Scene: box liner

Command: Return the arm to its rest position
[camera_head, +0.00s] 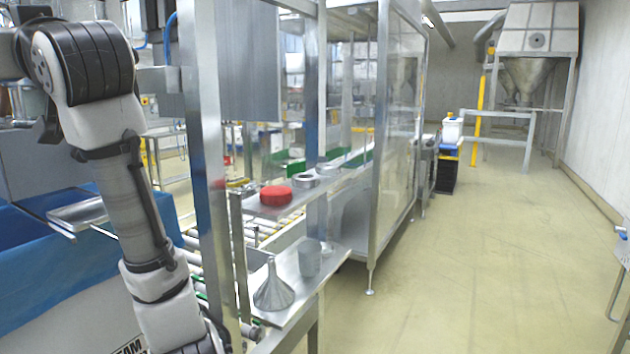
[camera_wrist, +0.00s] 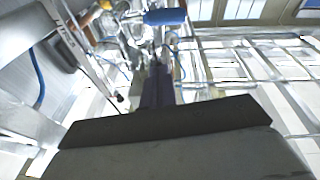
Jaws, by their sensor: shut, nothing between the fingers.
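My arm (camera_head: 135,190) hangs down the left side of the head view, from the upper left corner to the bottom edge. It passes in front of a steel frame and beside a blue-lined box (camera_head: 25,265). Its lower end leaves the picture at the bottom, so my gripper is hidden there. In the wrist view my gripper (camera_wrist: 157,72) shows as two dark fingers close together, shut and empty, beyond the dark grey body at the bottom.
A steel side shelf holds a metal funnel (camera_head: 273,288) and a grey cup (camera_head: 309,258). A red round object (camera_head: 275,196) lies on a higher ledge. A glazed machine frame (camera_head: 383,130) stands in the middle. The floor (camera_head: 480,260) to the right is clear.

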